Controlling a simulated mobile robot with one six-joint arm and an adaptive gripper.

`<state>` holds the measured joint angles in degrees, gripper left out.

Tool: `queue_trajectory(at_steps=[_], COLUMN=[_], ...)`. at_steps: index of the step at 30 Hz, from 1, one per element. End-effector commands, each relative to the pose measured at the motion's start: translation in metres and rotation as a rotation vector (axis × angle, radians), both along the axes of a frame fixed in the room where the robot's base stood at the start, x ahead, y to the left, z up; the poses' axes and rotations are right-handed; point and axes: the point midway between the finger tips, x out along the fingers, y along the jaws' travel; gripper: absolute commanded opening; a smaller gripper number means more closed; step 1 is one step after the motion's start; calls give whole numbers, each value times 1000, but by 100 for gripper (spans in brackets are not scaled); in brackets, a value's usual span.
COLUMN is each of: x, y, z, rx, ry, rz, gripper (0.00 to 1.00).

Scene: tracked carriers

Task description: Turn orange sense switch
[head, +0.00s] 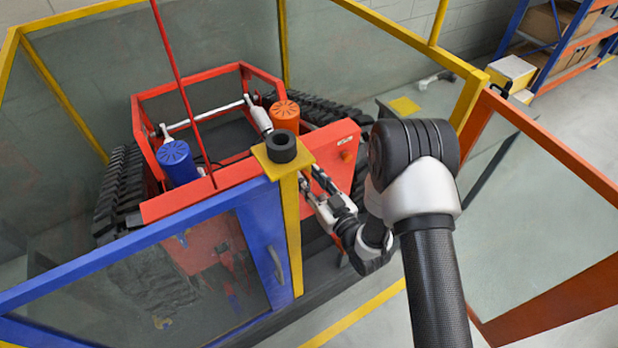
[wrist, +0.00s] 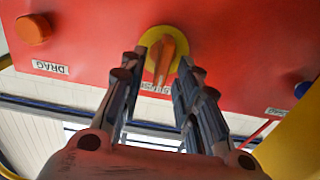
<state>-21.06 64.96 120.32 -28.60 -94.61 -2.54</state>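The orange switch (wrist: 166,56) is a bar-shaped handle on a round yellow plate (wrist: 184,44), on the red panel (wrist: 100,30) of the carrier. A label just below it is mostly hidden. In the wrist view my gripper (wrist: 163,62) is open, with one fingertip on each side of the handle. A gap shows at the left finger; I cannot tell whether the right finger touches. In the head view my gripper (head: 311,180) reaches in beside the yellow post, at the red carrier's front face (head: 333,142). The switch itself is hidden there.
An orange round knob (wrist: 33,29) labelled DRAG and a blue knob (wrist: 302,89) flank the switch. A yellow post (head: 291,225) with a black ring on top stands close left of my gripper. A blue-framed door (head: 262,235) and an open orange-framed door (head: 555,145) border the opening.

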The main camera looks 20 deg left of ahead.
Motion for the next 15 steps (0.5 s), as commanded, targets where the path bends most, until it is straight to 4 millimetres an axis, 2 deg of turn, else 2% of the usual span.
queue_trajectory(at_steps=[4, 12, 15], x=[6, 7, 7], y=[7, 8, 8], z=[0, 0, 0], rx=[1, 1, 1], ry=[-1, 1, 1], rz=[-1, -1, -1], gripper=[30, 30, 24])
